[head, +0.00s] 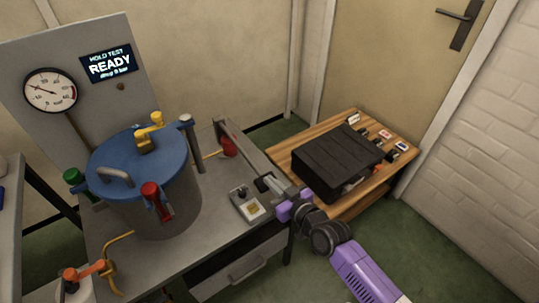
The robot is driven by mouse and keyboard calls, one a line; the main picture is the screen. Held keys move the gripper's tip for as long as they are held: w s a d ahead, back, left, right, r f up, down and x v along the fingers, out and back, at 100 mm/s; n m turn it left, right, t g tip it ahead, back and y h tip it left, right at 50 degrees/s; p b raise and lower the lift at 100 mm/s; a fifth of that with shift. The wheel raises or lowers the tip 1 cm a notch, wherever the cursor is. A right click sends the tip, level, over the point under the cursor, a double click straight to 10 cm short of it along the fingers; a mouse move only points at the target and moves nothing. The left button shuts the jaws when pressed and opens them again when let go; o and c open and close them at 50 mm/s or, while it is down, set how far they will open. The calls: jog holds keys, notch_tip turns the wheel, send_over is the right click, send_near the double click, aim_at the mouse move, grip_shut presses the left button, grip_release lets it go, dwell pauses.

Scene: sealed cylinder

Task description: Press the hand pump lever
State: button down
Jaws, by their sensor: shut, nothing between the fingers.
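A long grey bar (240,146), which looks like the hand pump lever, slants from the table's back edge down towards my gripper. A red cylinder (228,147) stands just left of it and looks like part of the pump. My gripper (266,184) is shut and empty, reaching in from the right over the table's right edge. Its fingers are close to the bar's near end; I cannot tell whether they touch it. The arm hides part of that area.
A blue-lidded cylinder (112,165) with coloured clamps fills the table's (195,238) left half. A small grey box (248,206) lies below my fingers. A gauge (50,90) and a screen (109,63) reading READY are behind. A black case (335,160) lies on a wooden table (285,150) at right.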

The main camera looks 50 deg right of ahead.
jog(key=shift+s+a+f+g, duration=0.1)
jog(key=shift+s+f+g, duration=0.1)
jog(key=shift+s+f, duration=0.35)
jog(key=shift+s+a+f+g, duration=0.1)
jog(key=shift+s+f+g, duration=0.15)
jog(key=shift+f, duration=0.45)
jog(key=s+a+r, duration=0.1)
jog(key=s+r, duration=0.3)
jog(key=s, duration=0.1)
jog(key=shift+s+a+t+p, duration=0.3)
jog(key=shift+s+a+t, duration=0.05)
jog(key=shift+s+t, duration=0.1)
jog(key=shift+w, duration=0.1)
